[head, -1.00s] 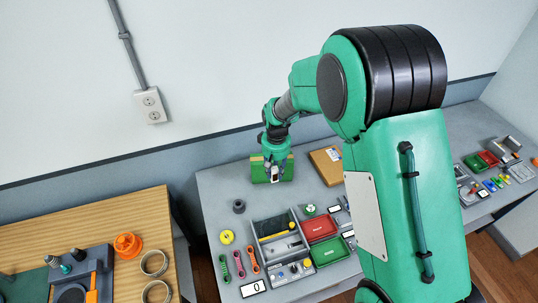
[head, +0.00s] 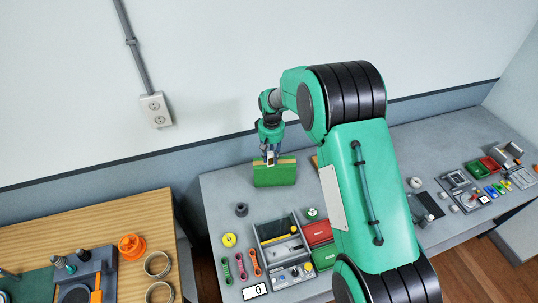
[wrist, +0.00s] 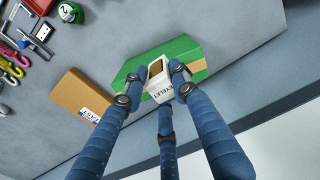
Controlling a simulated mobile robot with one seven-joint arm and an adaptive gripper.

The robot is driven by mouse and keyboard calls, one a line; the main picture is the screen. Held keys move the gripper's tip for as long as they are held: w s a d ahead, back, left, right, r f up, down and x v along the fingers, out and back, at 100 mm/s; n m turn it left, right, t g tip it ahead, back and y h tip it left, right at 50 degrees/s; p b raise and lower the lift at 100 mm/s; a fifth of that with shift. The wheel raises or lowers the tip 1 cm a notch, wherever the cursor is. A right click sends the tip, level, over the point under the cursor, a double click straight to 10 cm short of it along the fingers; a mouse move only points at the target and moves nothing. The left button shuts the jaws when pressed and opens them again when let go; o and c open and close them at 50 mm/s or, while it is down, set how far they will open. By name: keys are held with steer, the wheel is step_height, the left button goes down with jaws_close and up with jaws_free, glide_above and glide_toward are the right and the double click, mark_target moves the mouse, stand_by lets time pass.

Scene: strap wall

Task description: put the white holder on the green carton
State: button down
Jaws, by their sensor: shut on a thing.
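The white holder (wrist: 158,77), a small open-topped box with dark lettering on its side, is between the fingers of my gripper (wrist: 157,86) in the wrist view. The fingers are shut on it. In the head view my gripper (head: 270,156) is over the upper part of the green carton (head: 274,176), with a bit of the holder showing. The green carton (wrist: 195,52), with a tan strip, lies behind the holder in the wrist view. I cannot tell whether the holder touches the carton.
A brown cardboard box (wrist: 72,108) with a label lies beside the carton. A dark grey ring (head: 241,210), a yellow roll (head: 229,240) and a grey tray (head: 262,228) stand nearer on the grey table. The wall is behind the carton.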

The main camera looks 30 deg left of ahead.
mark_target(269, 155)
steer(key=shift+w+a+f, duration=0.15)
steer(key=shift+w+a, duration=0.85)
steer(key=shift+w, duration=0.25)
steer(key=shift+w+a+p, duration=0.15)
steer(key=shift+w+p, duration=0.05)
steer(key=shift+p, duration=0.1)
steer(key=shift+f+p, duration=0.5)
steer(key=shift+f, duration=1.25)
steer(key=shift+f, duration=0.15)
steer(key=c, duration=1.4)
jaws_free()
step_height(269, 155, up, 12)
steer(key=shift+r+b, duration=0.15)
steer(key=shift+b, duration=0.7)
